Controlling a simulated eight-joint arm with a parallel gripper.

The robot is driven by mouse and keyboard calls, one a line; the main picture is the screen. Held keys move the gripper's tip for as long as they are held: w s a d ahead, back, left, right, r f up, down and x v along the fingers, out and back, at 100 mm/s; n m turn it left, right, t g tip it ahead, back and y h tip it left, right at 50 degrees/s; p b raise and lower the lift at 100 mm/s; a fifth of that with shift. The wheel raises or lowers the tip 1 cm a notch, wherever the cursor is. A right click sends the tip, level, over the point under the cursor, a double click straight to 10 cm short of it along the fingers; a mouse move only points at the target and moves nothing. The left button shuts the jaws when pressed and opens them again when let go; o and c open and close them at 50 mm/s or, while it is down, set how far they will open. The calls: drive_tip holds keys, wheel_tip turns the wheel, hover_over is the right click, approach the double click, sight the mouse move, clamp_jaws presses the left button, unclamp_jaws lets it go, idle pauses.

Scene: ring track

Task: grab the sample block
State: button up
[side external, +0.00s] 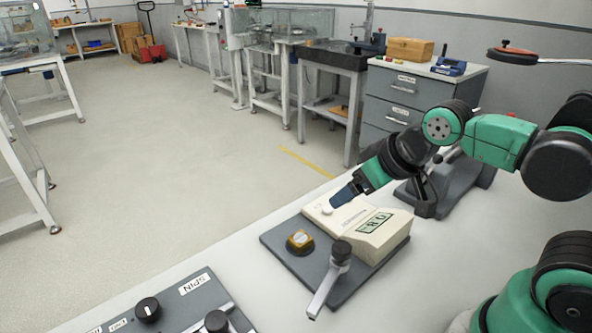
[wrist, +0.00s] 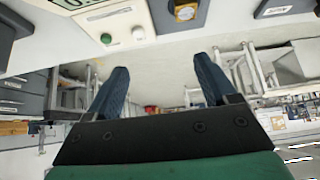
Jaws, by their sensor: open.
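A small yellow block (side external: 300,240), which may be the sample block, sits in a dark seat on a grey baseplate (side external: 283,262). It also shows at the top edge of the wrist view (wrist: 185,12), partly cut off. My gripper (side external: 334,201) is beside it, to its upper right in the side view, close to a beige instrument (side external: 385,237). In the wrist view my gripper (wrist: 164,65) has its two blue fingers wide apart with nothing between them. Whether a finger touches the instrument cannot be told.
The beige instrument has a display and a white knob (side external: 327,209); a green button (wrist: 106,38) shows in the wrist view. A lever with a dark knob (side external: 340,251) stands in front of the instrument. A grey panel marked SPIN (side external: 190,303) lies at lower left, with bare white table between.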

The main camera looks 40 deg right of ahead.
drive_tip(key=shift+o, duration=0.6)
